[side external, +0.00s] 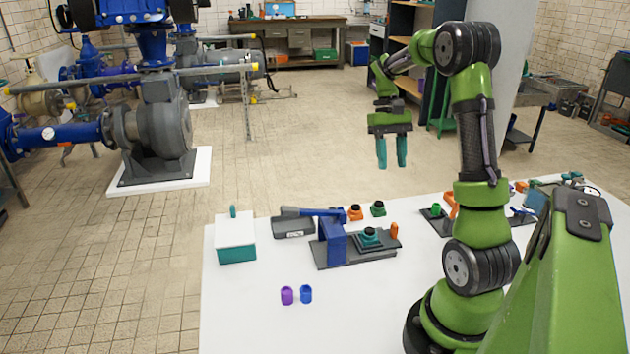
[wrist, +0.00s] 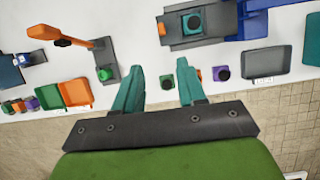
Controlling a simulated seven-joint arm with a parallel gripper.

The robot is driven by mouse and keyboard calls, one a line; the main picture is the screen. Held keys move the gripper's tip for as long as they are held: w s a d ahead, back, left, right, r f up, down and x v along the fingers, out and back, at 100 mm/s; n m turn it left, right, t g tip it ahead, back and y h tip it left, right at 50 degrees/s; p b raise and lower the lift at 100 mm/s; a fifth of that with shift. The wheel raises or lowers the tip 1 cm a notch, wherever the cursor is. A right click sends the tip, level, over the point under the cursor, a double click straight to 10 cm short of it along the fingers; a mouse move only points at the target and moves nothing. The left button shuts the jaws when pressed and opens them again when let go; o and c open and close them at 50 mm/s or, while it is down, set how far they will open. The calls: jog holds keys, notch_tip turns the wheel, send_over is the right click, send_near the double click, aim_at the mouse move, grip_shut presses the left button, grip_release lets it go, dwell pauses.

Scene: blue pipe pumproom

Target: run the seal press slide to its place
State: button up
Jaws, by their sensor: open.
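The seal press stands on the white table, with a dark base (side external: 345,258), a blue column (side external: 333,241) and a blue lever. Its slide seems to be the teal block with a black top (side external: 370,238), on the base between the column and an orange peg (side external: 394,231). In the wrist view the slide (wrist: 191,22) is near the top, with the orange peg (wrist: 161,29) to its left and blue press parts to its right. My gripper (side external: 391,164) is open and empty, well above the table. Its teal fingers (wrist: 160,70) are apart and touch nothing.
Black-topped orange (side external: 355,213) and green (side external: 378,209) pieces stand behind the press. A grey tray (side external: 293,228) and a white-lidded teal box (side external: 235,240) are left. Purple (side external: 287,295) and blue (side external: 306,294) cups stand in front. A green-and-orange stand (wrist: 106,60) is nearby.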

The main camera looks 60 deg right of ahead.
aim_at(395, 224)
jog(key=x, duration=1.7)
jog(key=shift+s+a+r, duration=0.15)
jog(key=shift+s+a, duration=0.05)
jog(key=shift+a, duration=0.2)
grip_shut()
